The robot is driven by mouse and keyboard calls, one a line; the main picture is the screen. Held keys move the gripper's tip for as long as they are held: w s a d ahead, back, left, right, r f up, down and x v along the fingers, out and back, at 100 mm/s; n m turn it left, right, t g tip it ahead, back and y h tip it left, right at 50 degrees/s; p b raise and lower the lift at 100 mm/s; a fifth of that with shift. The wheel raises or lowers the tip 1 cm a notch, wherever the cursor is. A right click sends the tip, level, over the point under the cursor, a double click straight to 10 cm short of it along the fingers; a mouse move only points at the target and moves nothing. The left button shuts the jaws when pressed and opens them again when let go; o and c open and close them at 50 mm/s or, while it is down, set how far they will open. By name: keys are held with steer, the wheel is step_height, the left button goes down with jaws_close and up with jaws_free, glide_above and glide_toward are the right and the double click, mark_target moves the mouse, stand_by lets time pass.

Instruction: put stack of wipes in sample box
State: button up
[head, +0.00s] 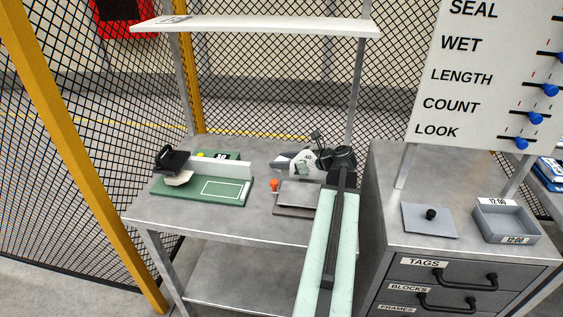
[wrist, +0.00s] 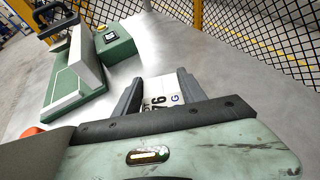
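My gripper (head: 284,161) is low over the bench, its fingers pointing left. An open grey box (head: 507,222) with "12:00" labels, probably the sample box, stands on the drawer cabinet at the right.
A grey plate with a black knob (head: 430,215) lies left of the box. The bench (head: 262,225) holds a green board (head: 200,190) with a white fence and black-handled tool, a green box (wrist: 115,43) and an orange knob (head: 274,185). A slider panel (head: 480,70) rises above the cabinet.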

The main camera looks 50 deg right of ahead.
steer(key=o, duration=0.3)
